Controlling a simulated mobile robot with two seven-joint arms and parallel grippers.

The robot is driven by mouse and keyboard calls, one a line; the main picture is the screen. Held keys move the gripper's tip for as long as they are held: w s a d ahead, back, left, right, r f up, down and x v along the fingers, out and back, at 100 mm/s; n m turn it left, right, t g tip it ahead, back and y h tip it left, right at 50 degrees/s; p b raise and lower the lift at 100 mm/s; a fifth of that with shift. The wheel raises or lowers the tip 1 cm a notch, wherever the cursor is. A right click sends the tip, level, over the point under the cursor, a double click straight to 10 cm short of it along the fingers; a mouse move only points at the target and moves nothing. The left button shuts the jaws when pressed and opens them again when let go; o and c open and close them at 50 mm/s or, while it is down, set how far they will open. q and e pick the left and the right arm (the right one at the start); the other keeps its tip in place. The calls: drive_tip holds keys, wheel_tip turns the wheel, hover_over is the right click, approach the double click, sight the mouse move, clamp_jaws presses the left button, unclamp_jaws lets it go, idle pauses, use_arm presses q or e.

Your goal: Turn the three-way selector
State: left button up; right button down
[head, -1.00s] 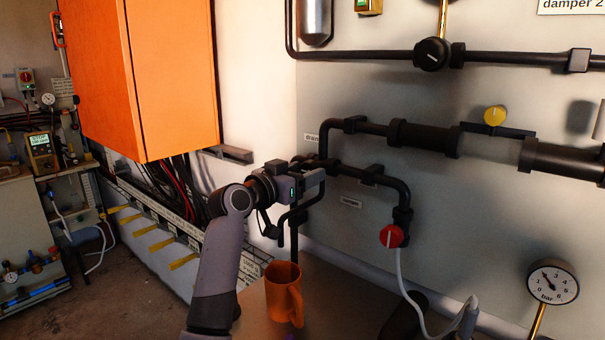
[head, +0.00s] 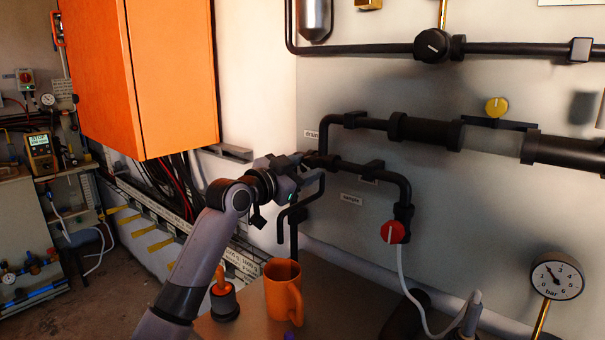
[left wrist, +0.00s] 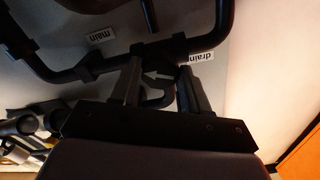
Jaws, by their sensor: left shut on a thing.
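The three-way selector sits where the dark pipes branch on the grey wall panel, near the label "drain" (head: 312,135). In the head view it is mostly hidden by my left gripper (head: 308,161). In the left wrist view a dark, arrow-like selector handle (left wrist: 158,78) shows between the two fingers of my left gripper (left wrist: 160,72), which is shut on it. The labels "main" (left wrist: 102,35) and "drain" (left wrist: 202,57) show upside down there, on either side of the fingers. The gripper is tilted in the head view. My right gripper is not in view.
Below the arm, an orange mug (head: 284,292) and an orange-handled tool (head: 222,293) stand on a table. A red valve knob (head: 393,232), a yellow knob (head: 496,107) and a pressure gauge (head: 556,276) are to the right. An orange cabinet (head: 145,75) hangs at left.

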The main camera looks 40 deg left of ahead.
use_arm(q)
drive_tip(key=m, duration=0.3)
drive_tip(key=m+p, duration=0.2)
drive_tip(key=m, duration=0.7)
drive_tip(key=shift+f+m, duration=0.1)
drive_tip(key=shift+m, duration=0.3)
idle(0.3)
drive_tip(key=o, duration=1.1)
drive_tip(key=shift+c, duration=0.2)
drive_tip(key=shift+s, duration=0.1)
drive_tip(key=s+b, duration=0.1)
drive_tip(key=s, duration=0.2)
drive_tip(key=s+b, duration=0.1)
drive_tip(key=s, duration=0.1)
drive_tip(key=shift+s+a+f+b, duration=0.15)
drive_tip(key=shift+s+a+b, duration=0.1)
drive_tip(key=shift+s+b, duration=0.1)
drive_tip(key=shift+s+r, duration=0.2)
drive_tip(key=shift+s, duration=0.45)
